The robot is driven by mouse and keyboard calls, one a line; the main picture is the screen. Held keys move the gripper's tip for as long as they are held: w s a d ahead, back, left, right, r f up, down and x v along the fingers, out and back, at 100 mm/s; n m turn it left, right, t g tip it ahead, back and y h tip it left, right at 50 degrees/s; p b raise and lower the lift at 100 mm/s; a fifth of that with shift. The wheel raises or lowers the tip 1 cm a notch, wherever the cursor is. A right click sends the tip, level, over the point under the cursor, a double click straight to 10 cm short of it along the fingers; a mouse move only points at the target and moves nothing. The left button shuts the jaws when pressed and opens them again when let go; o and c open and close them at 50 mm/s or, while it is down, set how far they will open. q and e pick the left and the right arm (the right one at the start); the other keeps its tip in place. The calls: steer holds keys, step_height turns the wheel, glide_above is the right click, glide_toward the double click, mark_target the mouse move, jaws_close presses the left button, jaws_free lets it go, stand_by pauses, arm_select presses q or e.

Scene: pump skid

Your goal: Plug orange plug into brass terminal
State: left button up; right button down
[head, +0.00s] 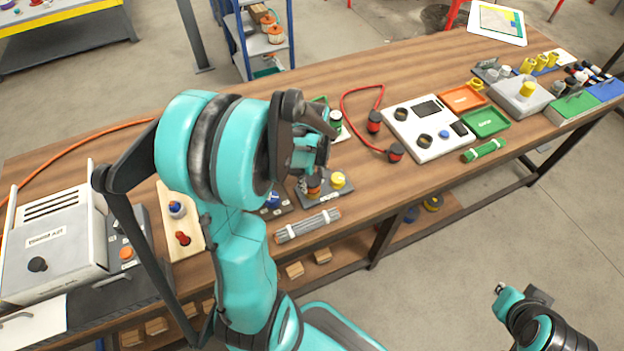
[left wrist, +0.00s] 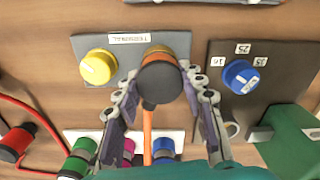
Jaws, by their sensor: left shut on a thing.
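The orange plug (left wrist: 162,82) has a black back end and an orange cable (left wrist: 147,130) trailing from it. My left gripper (left wrist: 160,88) is shut on the plug, one finger on each side. It also shows in the head view (head: 311,172), over the terminal plate. The brass terminal (left wrist: 157,50) stands on the dark grey plate (left wrist: 122,45) and shows only as a rim behind the plug. The plug lines up with the terminal in the wrist view; I cannot tell how deep it sits. My right gripper (head: 510,293) is at the lower right of the head view, away from the table.
A yellow knob (left wrist: 98,67) is beside the terminal on the same plate. A dark plate with a blue knob (left wrist: 240,77) stands to the right. A grey bundle of rods (head: 307,226) lies near the table's front edge. A red cable (head: 345,108) lies behind.

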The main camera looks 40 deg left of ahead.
arm_select(q)
steer(key=o, duration=1.4)
steer(key=shift+c, duration=0.2)
step_height(320, 180, up, 12)
steer(key=s+d+m+t, duration=0.2)
steer(key=d+m+t, duration=0.1)
steer(key=d+m, duration=0.4)
steer(key=s+d+r+m+t, duration=0.1)
steer(key=s+d+m+t, duration=0.1)
steer(key=d+m+t, duration=0.2)
steer(key=d+m, duration=0.3)
steer(key=d, duration=0.1)
steer(key=shift+s+d+m, duration=0.25)
steer(key=shift+d+m, duration=0.15)
